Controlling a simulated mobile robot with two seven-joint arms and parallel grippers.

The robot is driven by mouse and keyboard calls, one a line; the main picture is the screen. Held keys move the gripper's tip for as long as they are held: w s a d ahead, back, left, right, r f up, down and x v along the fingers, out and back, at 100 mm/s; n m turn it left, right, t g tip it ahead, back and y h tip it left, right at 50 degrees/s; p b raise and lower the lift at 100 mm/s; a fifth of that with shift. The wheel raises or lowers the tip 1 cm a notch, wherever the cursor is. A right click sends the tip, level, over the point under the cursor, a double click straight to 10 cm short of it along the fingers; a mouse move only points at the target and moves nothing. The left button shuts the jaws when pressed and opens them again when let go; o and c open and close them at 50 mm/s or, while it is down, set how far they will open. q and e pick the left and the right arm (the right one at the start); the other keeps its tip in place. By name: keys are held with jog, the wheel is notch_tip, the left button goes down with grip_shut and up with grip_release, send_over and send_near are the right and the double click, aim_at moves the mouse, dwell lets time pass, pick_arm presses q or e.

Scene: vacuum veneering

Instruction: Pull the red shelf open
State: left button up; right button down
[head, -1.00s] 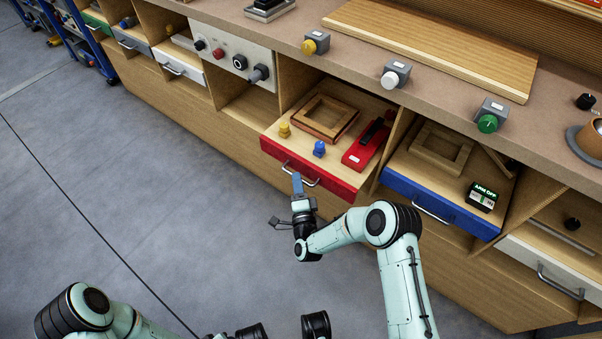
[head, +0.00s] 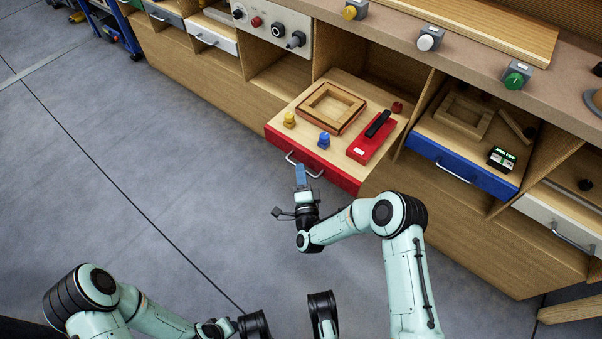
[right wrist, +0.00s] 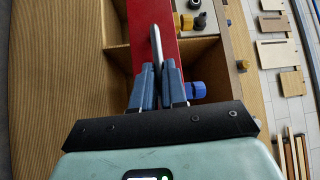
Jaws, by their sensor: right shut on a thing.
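The red shelf (head: 330,172) is a pull-out drawer with a red front, and it stands well out of the bench. Its metal handle (head: 290,158) is on the front. My right gripper (head: 301,174) is shut on the handle; the right wrist view shows its blue fingers (right wrist: 157,88) closed around the bar, against the red front (right wrist: 182,60). On the shelf lie a wooden frame (head: 312,122), a red tool with a black grip (head: 371,143), a yellow knob piece (head: 289,120) and a blue one (head: 324,140). My left gripper cannot be made out clearly at the bottom.
A blue-fronted shelf (head: 448,170) to the right also stands out, with a wooden frame and a small display box (head: 501,158) on it. A white-fronted drawer (head: 560,220) is farther right. The grey floor (head: 180,180) in front is clear.

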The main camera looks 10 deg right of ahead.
pick_arm(q)
jog(key=shift+s+a, duration=0.35)
jog(key=shift+a, duration=0.05)
pick_arm(e)
jog(key=shift+s+a+r, duration=0.1)
jog(key=shift+s+a, duration=0.2)
jog(key=shift+a, duration=0.15)
jog(key=c, duration=1.2)
grip_release()
jog(key=shift+o, duration=0.2)
pick_arm(q)
jog(key=w+d+r+t+p, duration=0.1)
jog(key=w+r+p, duration=0.2)
jog(key=r, duration=0.2)
jog(key=shift+w+d+r, duration=0.15)
jog(key=shift+w+d, duration=0.1)
jog(key=shift+w, duration=0.05)
pick_arm(e)
jog(key=s+a+f, duration=0.1)
jog(key=s, duration=1.2)
jog(key=shift+a+f, duration=0.2)
jog(key=shift+f, duration=0.2)
pick_arm(q)
jog(key=shift+t, duration=0.3)
pick_arm(e)
jog(key=shift+f, duration=0.1)
